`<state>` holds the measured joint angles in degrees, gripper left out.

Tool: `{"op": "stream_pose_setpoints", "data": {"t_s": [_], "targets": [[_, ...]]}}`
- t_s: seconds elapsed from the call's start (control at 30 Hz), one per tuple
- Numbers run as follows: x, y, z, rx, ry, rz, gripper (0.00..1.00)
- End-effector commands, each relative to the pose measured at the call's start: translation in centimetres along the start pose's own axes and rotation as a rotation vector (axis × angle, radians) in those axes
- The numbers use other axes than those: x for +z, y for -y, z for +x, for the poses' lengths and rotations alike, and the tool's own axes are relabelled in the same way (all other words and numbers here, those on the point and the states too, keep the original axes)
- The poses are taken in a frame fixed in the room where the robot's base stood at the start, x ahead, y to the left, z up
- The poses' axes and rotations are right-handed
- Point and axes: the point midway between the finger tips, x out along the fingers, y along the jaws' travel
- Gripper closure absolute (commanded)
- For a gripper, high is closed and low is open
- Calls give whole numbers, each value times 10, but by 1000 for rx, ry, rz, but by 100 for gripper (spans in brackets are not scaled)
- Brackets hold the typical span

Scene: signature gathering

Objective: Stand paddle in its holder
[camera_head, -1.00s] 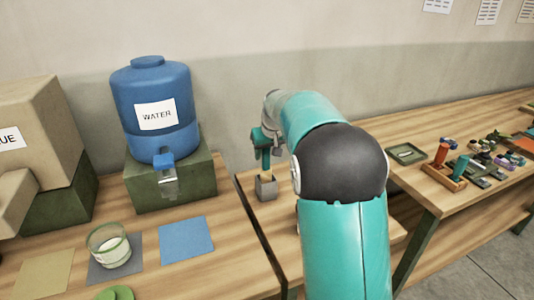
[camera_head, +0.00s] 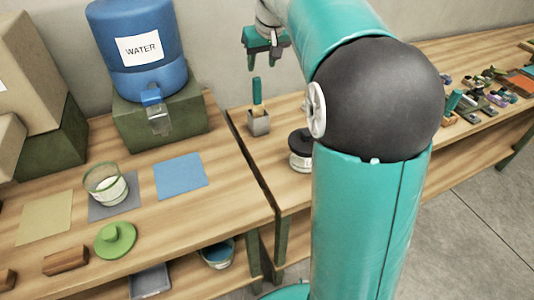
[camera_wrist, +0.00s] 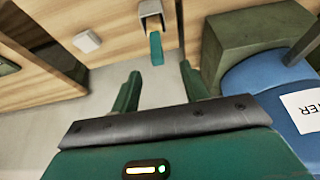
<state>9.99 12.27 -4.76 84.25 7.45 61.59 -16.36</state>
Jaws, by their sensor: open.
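The paddle (camera_head: 257,92) stands in its grey holder (camera_head: 259,125) on the wooden table, with its teal end up. In the wrist view the paddle's teal end (camera_wrist: 156,49) sticks out of the holder (camera_wrist: 151,9). My gripper (camera_head: 264,66) is open and empty, above the paddle and apart from it. In the wrist view the two fingers of my gripper (camera_wrist: 160,76) are spread, with the paddle's end beyond the gap between them.
A blue water jug (camera_head: 139,50) on a green stand (camera_head: 180,125) is left of the holder. A dark round object (camera_head: 300,150) is on the table right of the holder, partly hidden by my arm. Small items crowd the right table.

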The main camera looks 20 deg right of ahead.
Motion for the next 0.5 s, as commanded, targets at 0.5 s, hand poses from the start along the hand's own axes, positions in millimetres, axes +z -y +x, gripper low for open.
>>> {"op": "stream_pose_setpoints", "data": {"t_s": [0.5], "targets": [[188,94,-73,-11,-61,1,55]]}}
